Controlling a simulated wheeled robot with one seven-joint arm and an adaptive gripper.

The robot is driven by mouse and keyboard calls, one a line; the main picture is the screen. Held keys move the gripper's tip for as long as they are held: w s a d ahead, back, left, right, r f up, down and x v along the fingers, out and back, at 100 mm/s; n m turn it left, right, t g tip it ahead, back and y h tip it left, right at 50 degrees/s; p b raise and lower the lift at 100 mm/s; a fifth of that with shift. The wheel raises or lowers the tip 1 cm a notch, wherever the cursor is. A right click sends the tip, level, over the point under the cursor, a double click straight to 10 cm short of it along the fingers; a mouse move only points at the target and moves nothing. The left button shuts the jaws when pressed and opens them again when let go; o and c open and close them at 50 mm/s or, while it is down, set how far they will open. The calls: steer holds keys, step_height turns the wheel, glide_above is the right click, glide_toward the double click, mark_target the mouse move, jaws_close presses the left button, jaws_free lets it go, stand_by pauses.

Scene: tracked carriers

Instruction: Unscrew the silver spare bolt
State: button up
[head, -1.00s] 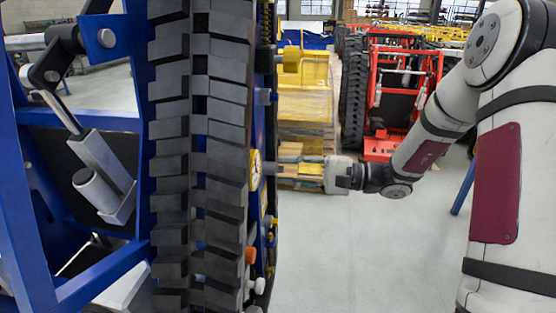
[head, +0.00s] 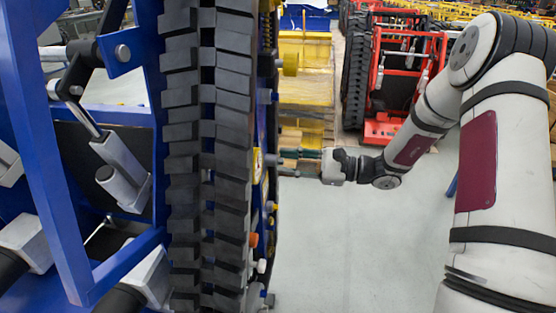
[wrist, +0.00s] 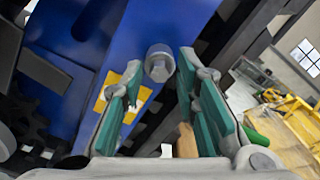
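The silver bolt (wrist: 159,62) stands out from a blue panel in the wrist view, its hexagonal end facing me. In the head view, a small grey bolt end (head: 271,160) shows at the carrier's right side, level with my gripper. My gripper (head: 282,163) points left at the carrier. Its green-padded fingers are apart in the wrist view (wrist: 160,66), with the bolt head seen between the fingertips. Nothing is held between the pads. I cannot tell whether the tips reach past the bolt head.
The blue carrier's black track (head: 208,150) stands close left of my gripper. A yellow plate (wrist: 117,98) lies by the bolt. Orange (head: 254,240) and white knobs (head: 261,266) stick out below. A red carrier (head: 400,80) stands behind; the floor (head: 350,250) on the right is clear.

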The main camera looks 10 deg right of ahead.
jaws_close()
steer(key=n+b, duration=0.6)
steer(key=n, duration=0.3)
steer(key=shift+r+n+b, duration=0.1)
steer(key=shift+n+b, duration=0.2)
steer(key=shift+n, duration=0.1)
steer(key=n+b, duration=0.9)
steer(key=b, duration=0.5)
steer(key=shift+n, duration=0.4)
